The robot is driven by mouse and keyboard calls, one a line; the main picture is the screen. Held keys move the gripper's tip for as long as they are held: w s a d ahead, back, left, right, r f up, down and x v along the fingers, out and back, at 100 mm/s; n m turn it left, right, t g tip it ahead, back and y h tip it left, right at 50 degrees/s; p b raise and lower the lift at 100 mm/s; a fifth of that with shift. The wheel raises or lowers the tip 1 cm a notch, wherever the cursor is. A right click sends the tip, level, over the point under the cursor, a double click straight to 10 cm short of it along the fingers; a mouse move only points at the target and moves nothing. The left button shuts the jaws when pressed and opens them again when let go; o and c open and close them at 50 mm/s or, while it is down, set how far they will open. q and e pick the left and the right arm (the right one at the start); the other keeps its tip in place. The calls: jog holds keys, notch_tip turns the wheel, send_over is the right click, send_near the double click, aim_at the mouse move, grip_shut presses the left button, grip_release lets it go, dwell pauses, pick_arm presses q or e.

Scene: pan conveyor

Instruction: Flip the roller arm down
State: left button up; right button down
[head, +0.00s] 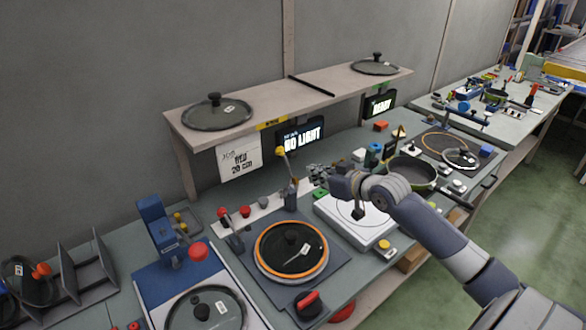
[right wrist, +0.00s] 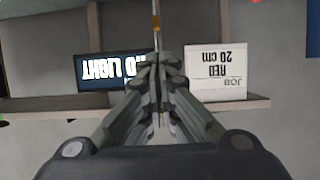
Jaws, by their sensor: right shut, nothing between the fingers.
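What looks like the roller arm (head: 287,168) stands raised in the head view. It is a thin rod with a yellow tip, leaning slightly left, on a dark upright post (head: 291,195) behind the orange-ringed disc (head: 290,249). My right gripper (head: 314,174) is shut and empty, just right of the rod; whether they touch is unclear. In the right wrist view, my shut fingers (right wrist: 158,66) point toward a thin upright rod with an orange band (right wrist: 156,22), likely the same arm. My left gripper is not in view.
A shelf (head: 330,88) with lids runs behind, above a "NO LIGHT" display (head: 302,136) and a job card (head: 239,160). Red knobs (head: 222,212) stand left of the post. A white plate unit (head: 350,222) and a dark pan (head: 412,172) lie to the right.

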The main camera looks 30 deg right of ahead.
jog(key=p, duration=0.2)
send_near(288, 168)
jog(key=w, duration=0.2)
jog(key=x, duration=0.3)
jog(key=shift+w+a+f, duration=0.1)
jog(key=shift+f, duration=0.25)
jog(key=shift+w+f, duration=0.3)
jog(key=shift+w, duration=0.3)
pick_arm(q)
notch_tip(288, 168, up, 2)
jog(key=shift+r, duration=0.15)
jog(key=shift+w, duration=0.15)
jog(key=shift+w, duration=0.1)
